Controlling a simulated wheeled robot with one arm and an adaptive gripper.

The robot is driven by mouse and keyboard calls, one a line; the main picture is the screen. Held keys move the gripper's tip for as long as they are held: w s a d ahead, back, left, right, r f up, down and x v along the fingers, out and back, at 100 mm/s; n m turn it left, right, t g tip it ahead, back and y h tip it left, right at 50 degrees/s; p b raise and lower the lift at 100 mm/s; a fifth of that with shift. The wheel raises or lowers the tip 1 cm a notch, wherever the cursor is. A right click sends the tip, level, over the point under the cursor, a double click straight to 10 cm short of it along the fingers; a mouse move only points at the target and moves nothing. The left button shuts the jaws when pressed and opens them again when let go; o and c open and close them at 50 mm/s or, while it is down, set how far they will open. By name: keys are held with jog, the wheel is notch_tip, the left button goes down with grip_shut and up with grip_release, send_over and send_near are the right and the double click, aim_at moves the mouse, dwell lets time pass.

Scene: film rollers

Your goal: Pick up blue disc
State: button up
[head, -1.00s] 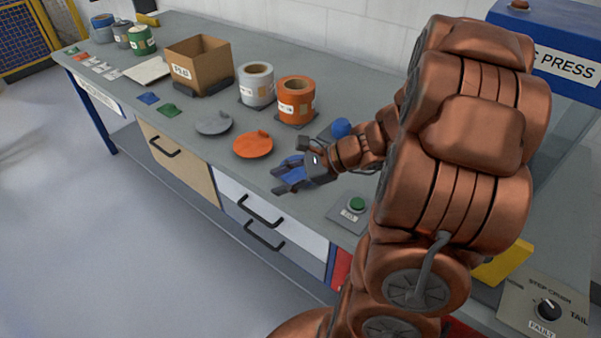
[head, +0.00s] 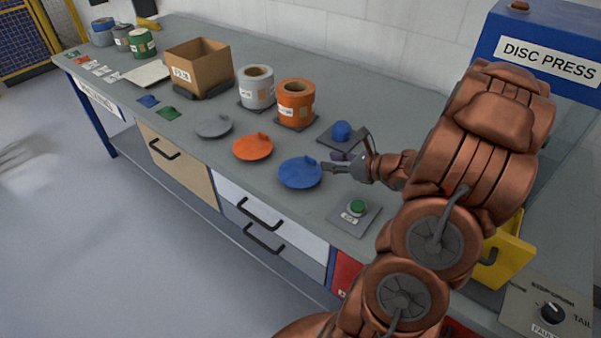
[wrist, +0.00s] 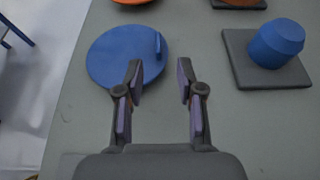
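The blue disc (head: 299,173) lies flat on the bench near its front edge, to the right of the orange disc. In the wrist view the blue disc (wrist: 113,61) is at the upper left, with a small raised tab on its right side. My gripper (head: 336,162) is just right of the disc in the head view. In the wrist view my gripper (wrist: 159,72) has its fingers apart with nothing between them. The left finger overlaps the disc's lower right edge in the picture; I cannot tell whether it touches.
An orange disc (head: 253,147) and a grey disc (head: 213,126) lie to the left. A blue knob (head: 341,131) on a dark plate stands behind my gripper. A green button box (head: 355,211) is in front. Film rolls (head: 296,103) and a cardboard box (head: 199,67) stand further back.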

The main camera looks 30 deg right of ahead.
aim_at(315, 160)
jog(key=shift+p+x, duration=0.45)
jog(key=shift+x, duration=1.95)
jog(key=shift+a, duration=0.1)
grip_shut()
